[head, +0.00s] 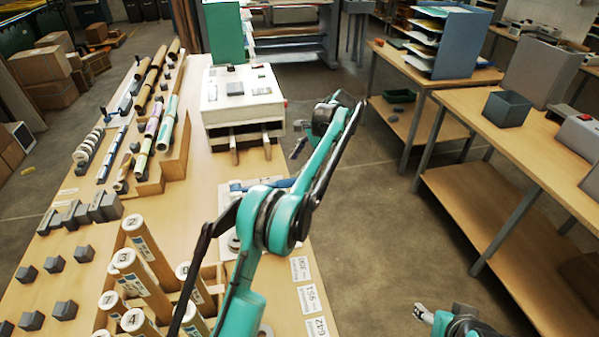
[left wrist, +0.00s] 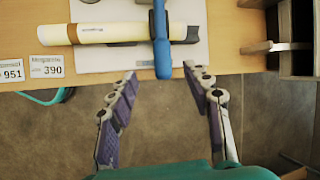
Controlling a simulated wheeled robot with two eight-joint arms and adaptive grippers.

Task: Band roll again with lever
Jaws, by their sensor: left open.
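In the head view the blue lever (head: 283,183) shows beside my arm, which hides most of the board (head: 235,187). My left gripper (head: 297,139) is open and empty beyond the table edge; in the left wrist view its fingers (left wrist: 163,77) spread below the lever's end, apart from it. Part of my right gripper (head: 423,313) shows low right; its jaw state is unclear.
A white machine (head: 243,98) with two wooden prongs stands behind the board. Numbered upright rolls (head: 140,275) stand at the front left, and racked rolls (head: 150,130) lie farther back. Label cards (head: 308,299) lie along the table's right edge. Floor is clear right of the table.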

